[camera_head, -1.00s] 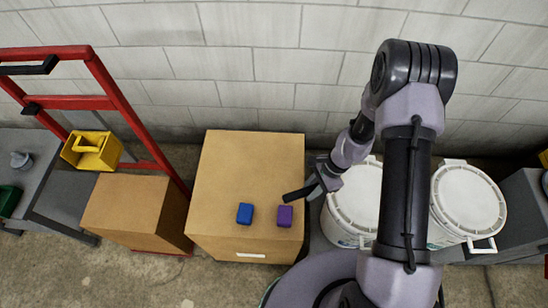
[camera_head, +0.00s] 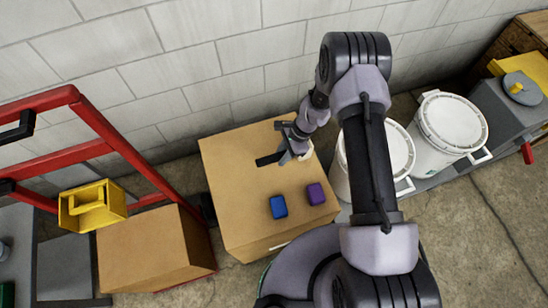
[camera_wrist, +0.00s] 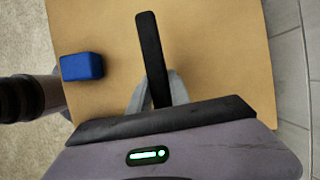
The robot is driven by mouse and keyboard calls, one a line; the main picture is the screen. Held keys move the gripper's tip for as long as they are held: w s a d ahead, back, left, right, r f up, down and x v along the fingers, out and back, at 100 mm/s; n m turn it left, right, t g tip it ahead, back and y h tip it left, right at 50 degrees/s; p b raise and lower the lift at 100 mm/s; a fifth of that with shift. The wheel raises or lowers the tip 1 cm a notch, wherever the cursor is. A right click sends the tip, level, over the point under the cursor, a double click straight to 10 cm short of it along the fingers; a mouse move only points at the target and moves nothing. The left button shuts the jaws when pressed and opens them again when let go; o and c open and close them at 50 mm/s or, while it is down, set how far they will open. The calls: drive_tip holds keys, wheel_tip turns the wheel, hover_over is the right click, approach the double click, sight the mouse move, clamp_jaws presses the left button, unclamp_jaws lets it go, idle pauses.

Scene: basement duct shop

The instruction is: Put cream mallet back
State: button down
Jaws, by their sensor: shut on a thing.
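My gripper (camera_head: 290,150) is over the back right part of a large cardboard box (camera_head: 235,185). It is shut on a black bar-shaped handle (camera_head: 268,160), which sticks out to the left of the fingers. A small cream patch (camera_head: 306,152) shows at the gripper's right side; I cannot tell clearly whether it is the mallet's head. In the wrist view the black handle (camera_wrist: 149,50) stands out between the grey fingers, over the box top. The rest of the held thing is hidden by my gripper.
A blue block (camera_head: 278,207) and a purple block (camera_head: 315,194) lie on the box's front. A red frame (camera_head: 105,130) with a yellow holder (camera_head: 88,208) stands left, above a smaller box (camera_head: 150,250). White lidded buckets (camera_head: 452,125) stand right. A block wall closes the back.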

drive_tip(key=a, duration=0.1)
drive_tip(key=w+a, duration=0.1)
drive_tip(key=a, duration=0.1)
drive_tip(key=shift+w+a+f, duration=0.15)
drive_tip(key=shift+w+f, duration=0.1)
drive_tip(key=shift+a+f+b, duration=0.2)
drive_tip(key=shift+f+b, duration=0.9)
drive_tip(key=shift+f, duration=0.55)
drive_tip(key=shift+f, duration=0.25)
drive_tip(key=c, duration=1.2)
unclamp_jaws()
drive_tip(key=shift+r, duration=0.1)
drive_tip(key=p+v, duration=0.4)
drive_tip(key=v, duration=0.8)
drive_tip(key=shift+r, duration=0.25)
